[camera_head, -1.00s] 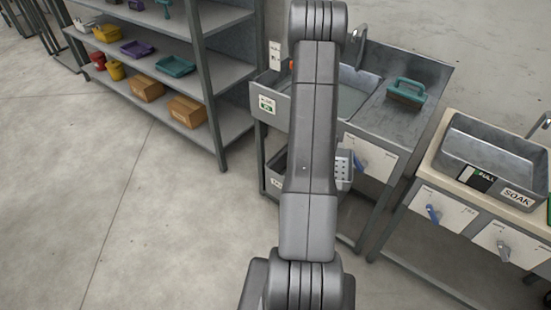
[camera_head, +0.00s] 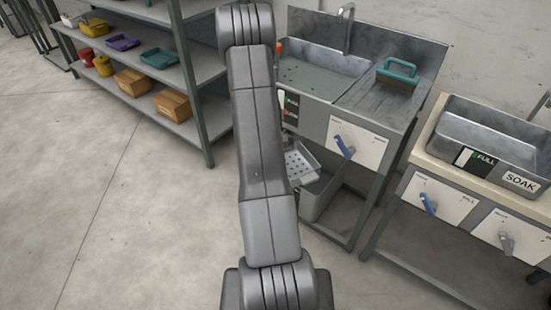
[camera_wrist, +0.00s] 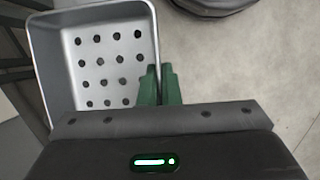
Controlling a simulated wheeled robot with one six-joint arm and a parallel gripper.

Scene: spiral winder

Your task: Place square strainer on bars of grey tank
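The square strainer (camera_wrist: 108,68), a grey metal pan with rows of round holes, fills the upper left of the wrist view. It also shows in the head view (camera_head: 301,165), partly hidden behind my arm, in front of the sink stand's lower level. My gripper (camera_wrist: 159,84) has its green fingers on either side of the strainer's right wall, closed on it. A grey tank (camera_head: 325,205) stands low under the sink, largely hidden by the strainer and my arm. Its bars cannot be made out. A grey sink basin (camera_head: 345,68) with a tap is above.
A teal-handled brush (camera_head: 398,72) lies on the sink's drainboard. A blue lever (camera_head: 345,146) sticks out from the front panel. A soak basin (camera_head: 490,135) stands on the right bench. Shelves (camera_head: 150,75) with trays and boxes stand left. The floor at lower left is clear.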

